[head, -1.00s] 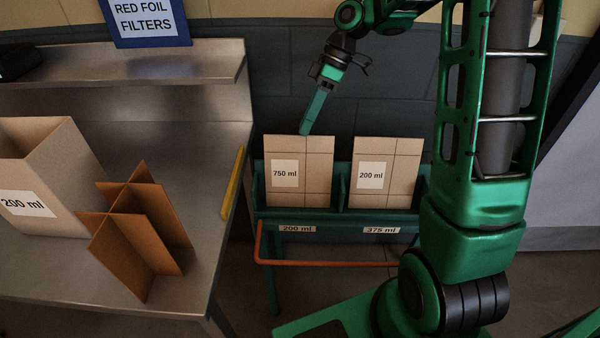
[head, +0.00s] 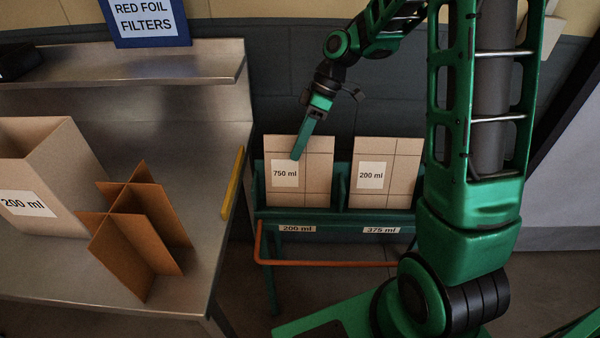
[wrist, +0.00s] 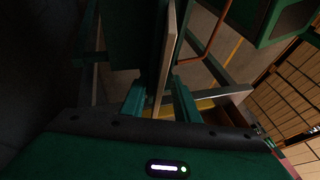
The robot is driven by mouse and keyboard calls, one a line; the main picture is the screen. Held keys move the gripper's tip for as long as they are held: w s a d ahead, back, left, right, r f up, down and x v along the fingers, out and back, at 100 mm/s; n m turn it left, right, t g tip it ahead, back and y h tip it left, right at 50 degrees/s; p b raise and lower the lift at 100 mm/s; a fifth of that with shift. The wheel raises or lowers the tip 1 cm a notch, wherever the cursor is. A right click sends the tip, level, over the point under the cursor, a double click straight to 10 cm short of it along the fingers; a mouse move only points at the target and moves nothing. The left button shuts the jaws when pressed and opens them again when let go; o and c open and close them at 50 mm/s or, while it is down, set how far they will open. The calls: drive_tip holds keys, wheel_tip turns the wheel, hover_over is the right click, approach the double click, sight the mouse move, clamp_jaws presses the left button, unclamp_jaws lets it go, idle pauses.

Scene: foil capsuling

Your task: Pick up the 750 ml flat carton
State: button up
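The 750 ml flat carton (head: 316,172) is a tan panel with a white label, standing upright in the left slot of a green rack (head: 335,214). My gripper (head: 299,155) points down at its upper edge, with one finger in front of the panel just above the label. In the wrist view, the panel's thin edge (wrist: 172,45) runs between the two spread fingers of my gripper (wrist: 160,98). Gaps show beside the edge, so the gripper is open around it. In the head view the far finger is hidden.
A 200 ml flat carton (head: 388,173) stands in the right slot. The slots' labels read 200 ml and 375 ml. An orange bar (head: 330,263) crosses the rack's front. On the left, a steel table (head: 190,290) holds an open 200 ml box (head: 75,165) and brown dividers (head: 130,225).

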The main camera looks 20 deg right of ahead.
drive_tip(key=shift+f, duration=0.2)
idle(0.4)
drive_tip(key=shift+c, duration=0.7)
clamp_jaws()
idle(0.7)
